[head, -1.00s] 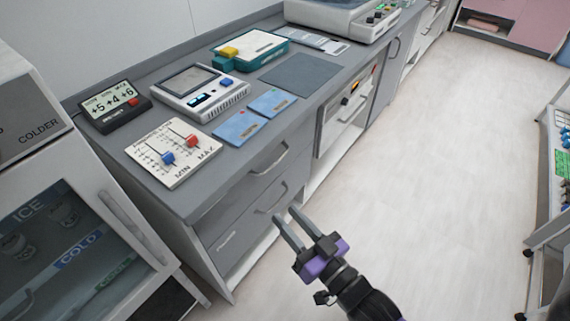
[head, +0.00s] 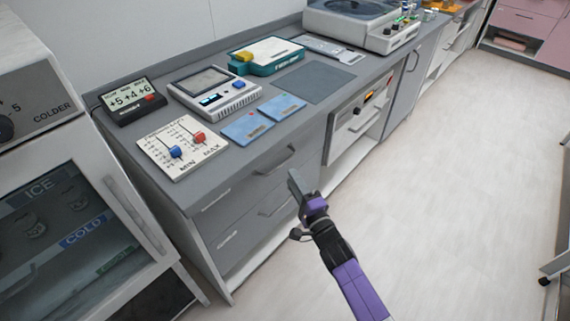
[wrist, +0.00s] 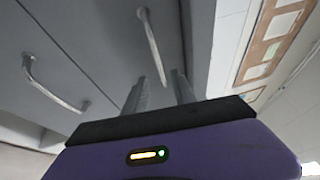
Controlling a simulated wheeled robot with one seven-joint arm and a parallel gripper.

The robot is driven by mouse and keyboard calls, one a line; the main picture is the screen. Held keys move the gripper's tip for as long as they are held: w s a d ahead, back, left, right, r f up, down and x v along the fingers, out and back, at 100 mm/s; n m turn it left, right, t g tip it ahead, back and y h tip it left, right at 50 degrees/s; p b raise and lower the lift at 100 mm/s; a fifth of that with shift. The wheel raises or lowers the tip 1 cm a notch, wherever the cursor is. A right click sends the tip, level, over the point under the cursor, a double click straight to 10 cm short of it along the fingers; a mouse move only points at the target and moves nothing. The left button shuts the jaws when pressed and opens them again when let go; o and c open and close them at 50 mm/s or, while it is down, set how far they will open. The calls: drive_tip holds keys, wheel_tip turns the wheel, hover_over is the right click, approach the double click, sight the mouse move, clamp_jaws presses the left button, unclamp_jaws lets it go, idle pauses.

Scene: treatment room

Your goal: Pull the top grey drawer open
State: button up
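The top grey drawer (head: 242,188) is in the cabinet under the counter and looks shut. Its bar handle (head: 277,162) also shows in the wrist view (wrist: 152,42), ahead of my fingers. My gripper (head: 296,182) is in front of the drawers, just below and right of that handle in the head view. In the wrist view my gripper (wrist: 159,82) is open, with a gap between its fingers. The near end of the handle lines up with this gap; I cannot tell whether they touch.
The lower drawer's handle (head: 279,205) is close below and also shows in the wrist view (wrist: 52,86). A slider panel (head: 181,148) and blue cards (head: 247,126) lie on the counter above. A cooler (head: 75,215) stands at left.

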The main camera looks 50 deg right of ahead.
sight(284, 162)
drive_tip(key=b+x, duration=0.1)
drive_tip(key=x, duration=0.6)
drive_tip(key=shift+w, duration=0.25)
clamp_jaws()
drive_tip(key=shift+f, duration=0.1)
idle(1.0)
